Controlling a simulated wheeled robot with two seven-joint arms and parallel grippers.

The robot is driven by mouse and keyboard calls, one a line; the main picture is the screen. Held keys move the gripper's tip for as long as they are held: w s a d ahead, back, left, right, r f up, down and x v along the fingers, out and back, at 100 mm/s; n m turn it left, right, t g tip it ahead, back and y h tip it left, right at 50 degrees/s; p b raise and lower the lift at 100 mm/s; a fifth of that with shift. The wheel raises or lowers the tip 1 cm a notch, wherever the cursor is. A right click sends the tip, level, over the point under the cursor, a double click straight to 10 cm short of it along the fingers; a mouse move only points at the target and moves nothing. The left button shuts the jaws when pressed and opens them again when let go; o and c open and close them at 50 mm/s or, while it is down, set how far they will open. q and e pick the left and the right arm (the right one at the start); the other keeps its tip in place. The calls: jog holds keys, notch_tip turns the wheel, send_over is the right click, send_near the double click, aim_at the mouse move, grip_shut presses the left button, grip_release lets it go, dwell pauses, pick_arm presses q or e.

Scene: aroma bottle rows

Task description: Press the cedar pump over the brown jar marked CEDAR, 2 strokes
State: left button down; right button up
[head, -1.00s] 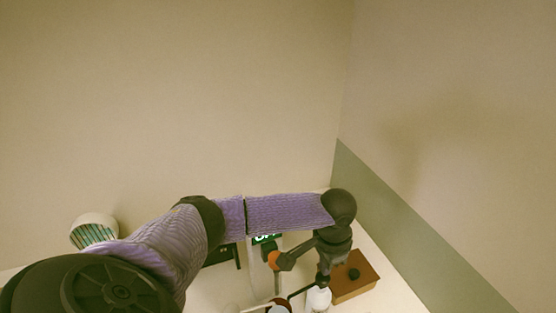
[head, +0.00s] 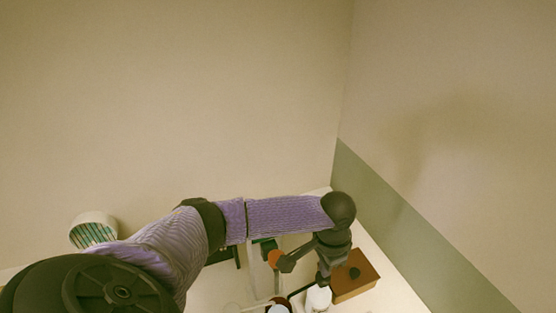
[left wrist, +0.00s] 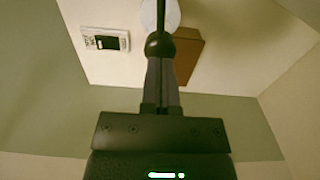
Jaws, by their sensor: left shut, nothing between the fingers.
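My left gripper (head: 322,282) points down at the bottom of the head view, shut and empty. In the left wrist view its fingers (left wrist: 161,75) end at a dark rounded piece with a thin dark bar; I cannot tell whether this is a pump head or whether they touch. A white bottle top (head: 318,300) shows just below the gripper and also in the left wrist view (left wrist: 173,14). A reddish-brown, pale-topped jar (head: 278,303) is partly cut off at the bottom edge. No CEDAR label is readable. My right gripper is not in view.
A brown box (head: 352,284) with a dark knob stands right of the gripper. A dark panel (left wrist: 107,42) shows in the left wrist view. A white round container (head: 94,230) with green stripes is at far left. Walls close off the back and right.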

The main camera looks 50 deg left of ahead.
pick_arm(q)
jog(key=shift+f+b, duration=0.5)
jog(key=shift+f, duration=0.75)
notch_tip(320, 180, up, 4)
jog(key=p, duration=0.4)
jog(key=shift+f+p, duration=0.15)
jog(key=shift+p, duration=0.25)
jog(key=shift+f, duration=0.15)
